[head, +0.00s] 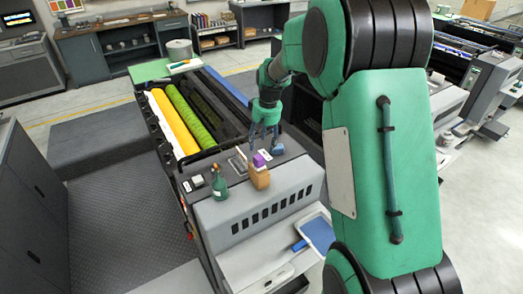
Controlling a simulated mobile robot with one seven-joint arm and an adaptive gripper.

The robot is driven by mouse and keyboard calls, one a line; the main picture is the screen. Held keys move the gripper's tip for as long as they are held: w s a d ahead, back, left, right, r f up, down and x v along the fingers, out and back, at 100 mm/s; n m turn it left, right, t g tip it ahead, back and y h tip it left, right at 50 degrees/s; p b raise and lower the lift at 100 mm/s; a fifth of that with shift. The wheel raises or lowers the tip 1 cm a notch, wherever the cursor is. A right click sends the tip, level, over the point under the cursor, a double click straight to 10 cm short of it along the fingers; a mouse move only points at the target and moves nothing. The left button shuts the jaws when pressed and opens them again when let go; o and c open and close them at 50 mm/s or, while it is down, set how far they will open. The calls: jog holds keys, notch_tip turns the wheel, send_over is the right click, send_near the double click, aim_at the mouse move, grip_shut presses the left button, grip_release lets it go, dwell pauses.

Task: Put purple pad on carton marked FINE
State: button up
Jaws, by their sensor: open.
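The small purple pad (258,160) shows at the top end of a tan carton (260,178) on the grey top of the press unit. It appears to rest on the carton, though from this angle I cannot be sure. No marking on the carton can be read. My gripper (263,136) points down, open and empty, just behind and above the pad. It appears apart from the pad.
A dark green bottle (219,184) stands left of the carton, with a small white-topped item (198,181) beyond it. A blue-grey object (279,149) sits right of my gripper. Yellow (174,122) and green rollers (192,115) lie behind.

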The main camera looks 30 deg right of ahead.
jog(key=shift+s+r, duration=0.2)
jog(key=shift+r, duration=1.25)
jog(key=shift+r, duration=0.1)
jog(key=s+a+r+t, duration=0.2)
jog(key=s+a+r, duration=1.2)
jog(key=s+a+t, duration=0.1)
jog(key=s+a, duration=0.3)
jog(key=s, duration=0.6)
jog(key=s+a+n+t, duration=0.1)
jog(key=s+a, duration=0.4)
jog(key=s, duration=0.5)
jog(key=shift+r, duration=0.35)
jog(key=shift+s, duration=0.1)
